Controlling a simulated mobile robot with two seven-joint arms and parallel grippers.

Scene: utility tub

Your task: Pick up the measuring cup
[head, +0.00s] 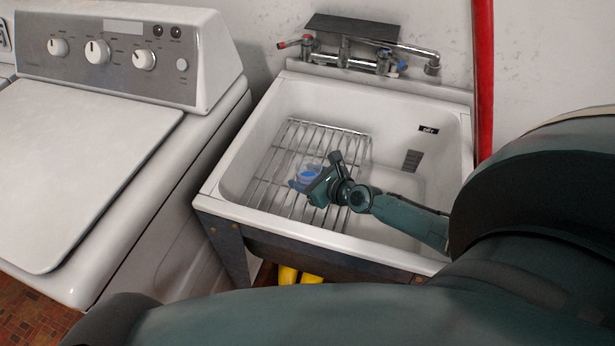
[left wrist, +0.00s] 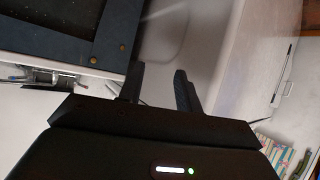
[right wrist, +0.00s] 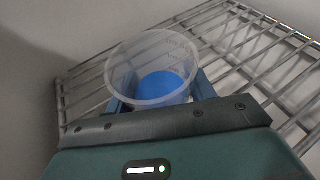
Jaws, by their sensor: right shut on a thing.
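The measuring cup (right wrist: 150,62) is clear with printed marks and a blue bottom. It stands between the fingers of my right gripper (right wrist: 160,95), which is shut on it, over the wire rack. In the head view the cup (head: 308,172) is inside the tub, at the tip of my right gripper (head: 304,184), which partly hides it. I cannot tell whether the cup touches the rack. My left gripper (left wrist: 160,85) shows in the left wrist view with its two fingers apart and nothing between them. It is outside the tub.
The white utility tub (head: 228,180) holds a wire rack (head: 270,180) on its left side. A faucet (head: 360,55) is on the back wall. A white washing machine (head: 80,150) stands left of the tub. A red pipe (head: 483,80) runs down at the right. Yellow items (head: 288,274) are below the tub.

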